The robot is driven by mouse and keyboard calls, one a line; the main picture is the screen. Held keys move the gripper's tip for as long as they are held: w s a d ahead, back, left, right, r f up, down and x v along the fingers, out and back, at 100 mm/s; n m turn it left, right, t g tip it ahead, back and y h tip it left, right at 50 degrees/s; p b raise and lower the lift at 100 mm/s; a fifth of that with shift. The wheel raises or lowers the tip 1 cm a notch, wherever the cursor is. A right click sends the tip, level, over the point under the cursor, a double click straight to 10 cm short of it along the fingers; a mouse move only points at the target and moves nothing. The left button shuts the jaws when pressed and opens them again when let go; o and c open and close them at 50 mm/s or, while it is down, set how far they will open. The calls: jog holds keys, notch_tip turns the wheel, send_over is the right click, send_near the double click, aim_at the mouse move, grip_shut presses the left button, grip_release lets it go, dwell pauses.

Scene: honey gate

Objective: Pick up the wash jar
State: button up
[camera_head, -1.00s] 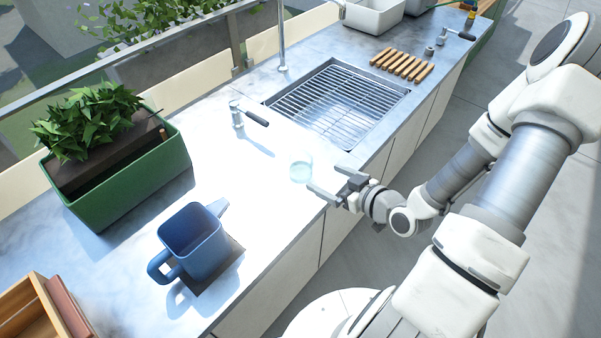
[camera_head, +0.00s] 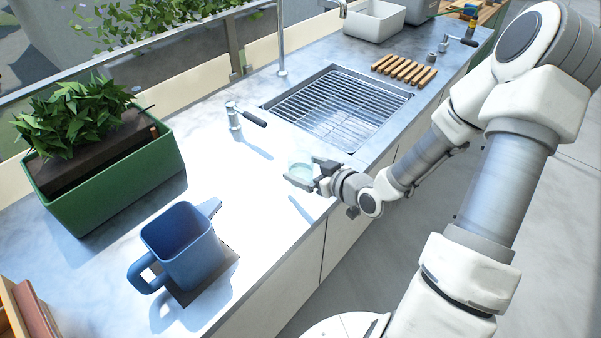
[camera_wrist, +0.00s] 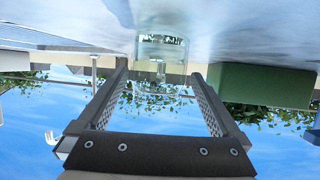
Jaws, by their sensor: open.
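The wash jar, a small clear glass jar with a pale blue-green tint (camera_head: 299,161), stands upright on the counter just in front of the sink. My gripper (camera_head: 302,172) is low over the counter at the jar, its two fingers apart and pointing toward it. In the wrist view, which is upside down, the jar (camera_wrist: 162,52) appears centred between the two open fingertips (camera_wrist: 158,72). I cannot tell how deep it sits between them, and no finger is clearly touching it. The gripper partly hides the jar's lower side in the head view.
A sink with a wire rack (camera_head: 335,105) lies behind the jar, and a tap with a black handle (camera_head: 236,117) stands to its left. A blue pitcher (camera_head: 182,250) and a green planter (camera_head: 110,185) stand farther left. The counter between pitcher and jar is clear.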

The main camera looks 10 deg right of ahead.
jog(key=x, duration=0.5)
jog(key=shift+w+f, duration=0.1)
jog(key=shift+w, duration=0.05)
jog(key=c, duration=1.5)
jog(key=shift+r, duration=0.8)
jog(key=shift+c, duration=0.2)
notch_tip(320, 180, up, 3)
jog(key=shift+f+p, duration=0.1)
jog(key=shift+p, duration=0.2)
jog(key=d+r+p, duration=0.3)
jog(key=d+r, duration=0.4)
jog(key=d, duration=0.5)
notch_tip(320, 180, up, 5)
jog(key=m+h, duration=0.2)
send_over(294, 160)
jog(key=s+d, duration=0.1)
jog(key=s, duration=0.1)
jog(key=shift+s+a+r+t, duration=0.15)
jog(key=shift+s+r+t, duration=0.2)
jog(key=shift+s+t, duration=0.05)
